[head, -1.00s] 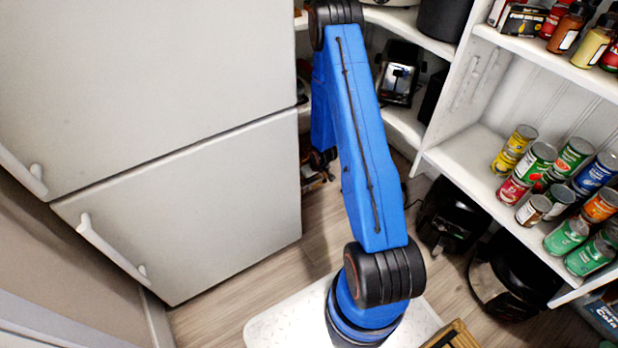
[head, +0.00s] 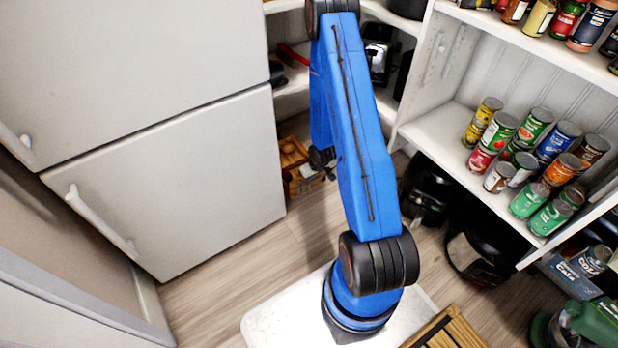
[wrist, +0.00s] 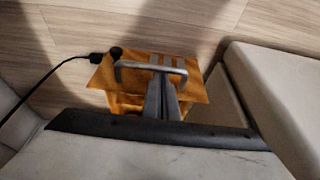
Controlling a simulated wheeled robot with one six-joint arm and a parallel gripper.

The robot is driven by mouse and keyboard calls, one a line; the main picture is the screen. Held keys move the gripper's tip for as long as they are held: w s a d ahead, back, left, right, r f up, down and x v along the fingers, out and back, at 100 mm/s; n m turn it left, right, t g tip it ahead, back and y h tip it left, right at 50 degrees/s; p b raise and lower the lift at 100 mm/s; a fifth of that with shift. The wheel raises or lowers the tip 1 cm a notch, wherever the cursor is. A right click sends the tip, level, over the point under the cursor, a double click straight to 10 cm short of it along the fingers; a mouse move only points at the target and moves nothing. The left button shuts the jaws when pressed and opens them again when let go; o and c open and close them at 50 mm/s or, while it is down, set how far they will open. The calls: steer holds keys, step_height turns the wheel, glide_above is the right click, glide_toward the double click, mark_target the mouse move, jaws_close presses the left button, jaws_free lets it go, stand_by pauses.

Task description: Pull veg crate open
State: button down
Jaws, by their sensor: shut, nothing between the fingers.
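An orange-brown wooden crate (head: 292,158) shows low at the back, left of my blue arm and partly hidden by it. In the wrist view the crate (wrist: 195,87) has a grey metal bar handle (wrist: 130,66) across its near side. My gripper (wrist: 164,80) is shut and empty, its grey fingertips close to the middle of the handle. I cannot tell whether the fingers touch the handle or lie inside its loop. In the head view my gripper (head: 322,160) is small, dark and partly hidden by the arm, beside the crate.
A white fridge (head: 190,190) stands close on the left. A slatted wooden crate (head: 445,332) is at the bottom edge. Bare wood floor (head: 235,270) lies between. A black cable (wrist: 50,75) runs left of the crate.

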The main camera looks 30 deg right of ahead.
steer(key=shift+r, duration=0.1)
steer(key=v, duration=1.7)
steer(key=shift+r, duration=0.2)
steer(key=s+a+r+h, duration=0.1)
steer(key=s+a+r, duration=0.2)
steer(key=r, duration=1)
steer(key=s+a+r+h, duration=0.1)
steer(key=s+a+r, duration=0.15)
steer(key=r, duration=1.05)
steer(key=s+a+r+y, duration=0.1)
steer(key=s+a+r, duration=0.5)
steer(key=s, duration=0.4)
steer(key=s+a+r, duration=0.6)
steer(key=s+r, duration=0.3)
steer(key=s, duration=0.1)
steer(key=shift+s+t+y, duration=0.4)
steer(key=shift+w+a, duration=0.1)
steer(key=shift+w, duration=0.05)
